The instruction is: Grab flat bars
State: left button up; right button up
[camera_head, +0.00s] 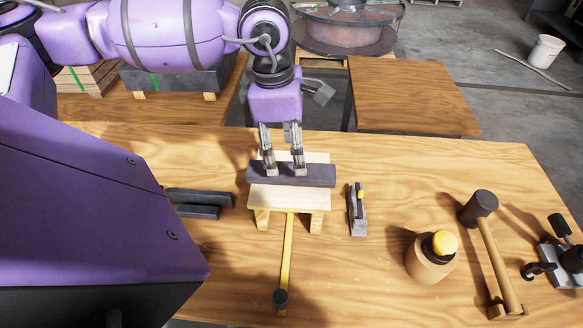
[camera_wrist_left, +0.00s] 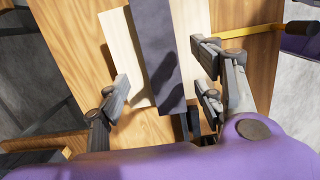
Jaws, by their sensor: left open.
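A dark grey flat bar (camera_head: 318,176) lies crosswise on a small light wooden stand (camera_head: 290,199) on the workbench. My left gripper (camera_head: 284,170) points down at this bar, its two fingers apart. In the left wrist view the bar (camera_wrist_left: 158,45) runs between the open fingers (camera_wrist_left: 165,92), with visible gaps on both sides. I cannot tell whether a fingertip touches it. Two more dark flat bars, one (camera_head: 205,197) behind the other (camera_head: 198,212), lie on the bench left of the stand, partly hidden by my purple body. My right gripper is not in view.
A yellow-handled tool (camera_head: 287,255) lies in front of the stand. A small metal plane-like tool (camera_head: 357,210), a jar with a yellow top (camera_head: 428,258), a mallet (camera_head: 490,245) and a dark clamp-like tool (camera_head: 565,260) stand to the right. A reel (camera_head: 345,30) is behind the bench.

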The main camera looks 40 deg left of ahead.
aim_at(292, 169)
pick_arm(q)
jog(key=f, duration=0.4)
jog(key=shift+d+f+p, duration=0.3)
jog(key=shift+d+f, duration=0.05)
jog(key=shift+f, duration=0.05)
grip_shut()
jog(key=shift+w+r, duration=0.2)
